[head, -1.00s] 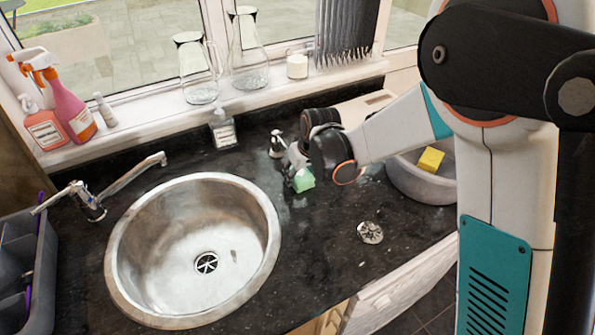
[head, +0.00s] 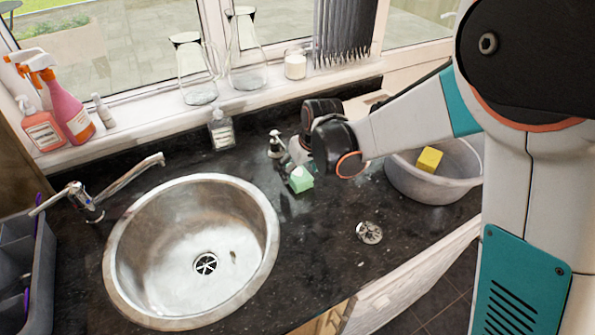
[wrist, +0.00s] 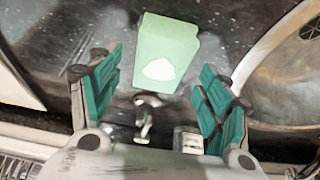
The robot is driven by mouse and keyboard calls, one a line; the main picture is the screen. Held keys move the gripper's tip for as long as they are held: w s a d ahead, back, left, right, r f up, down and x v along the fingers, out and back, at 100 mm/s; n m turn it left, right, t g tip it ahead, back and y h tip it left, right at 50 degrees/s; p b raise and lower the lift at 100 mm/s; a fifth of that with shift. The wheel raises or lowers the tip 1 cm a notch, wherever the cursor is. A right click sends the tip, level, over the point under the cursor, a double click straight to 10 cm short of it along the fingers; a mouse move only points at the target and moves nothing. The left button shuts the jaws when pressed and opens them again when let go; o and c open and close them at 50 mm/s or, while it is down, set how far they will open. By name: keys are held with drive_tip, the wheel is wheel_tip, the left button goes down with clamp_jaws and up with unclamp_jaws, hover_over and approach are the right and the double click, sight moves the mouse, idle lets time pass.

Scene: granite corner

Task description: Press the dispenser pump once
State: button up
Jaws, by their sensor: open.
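A small dark dispenser with a pale pump head (head: 276,144) stands upright on the black counter, left of my gripper. In the wrist view its pump (wrist: 146,112) shows between the fingers, towards the palm. My gripper (head: 297,152) is open and empty; its teal fingers (wrist: 158,95) are spread wide. No contact with the pump shows. A mint green box (head: 301,180) with a white top sits just in front of the gripper; it also shows beyond the fingertips in the wrist view (wrist: 167,45). My arm hides the counter behind the gripper.
A clear labelled pump bottle (head: 222,130) stands further left by the sill. The round steel sink (head: 125,260) is at left front. A grey basin (head: 440,192) holding a yellow block (head: 429,159) is at right. A metal disc (head: 369,232) lies on otherwise clear front counter.

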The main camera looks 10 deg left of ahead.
drive_tip(key=v, duration=0.9)
